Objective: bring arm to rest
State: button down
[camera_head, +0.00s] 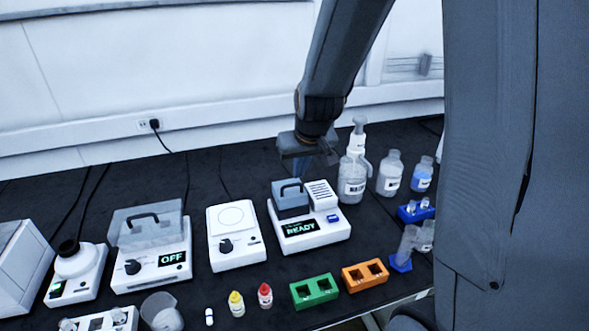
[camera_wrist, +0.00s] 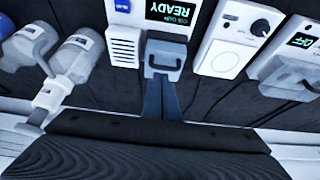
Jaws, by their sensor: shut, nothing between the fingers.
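My gripper (camera_head: 318,160) hangs from my arm above the back of the white device whose screen reads READY (camera_head: 303,227). In the wrist view my gripper (camera_wrist: 162,112) shows as two dark fingers close together, shut with nothing between them. The fingertips appear near the blue-grey lidded block (camera_head: 290,196) with a dark handle on that device; the block also shows in the wrist view (camera_wrist: 167,58). I cannot tell whether they touch it.
Bottles (camera_head: 352,180) stand close to the right of my gripper. A hotplate-like device (camera_head: 234,235) and a device reading OFF (camera_head: 152,250) stand left. Green (camera_head: 314,291) and orange (camera_head: 365,275) racks lie in front. The wall (camera_head: 200,60) is behind the dark bench.

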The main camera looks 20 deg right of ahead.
jog(key=s+f+g, duration=0.2)
jog(key=s+g, duration=0.2)
jog(key=s, duration=1.4)
jog(key=shift+s+a+f+b, duration=0.25)
jog(key=shift+s+a+b, duration=0.15)
jog(key=shift+b, duration=0.05)
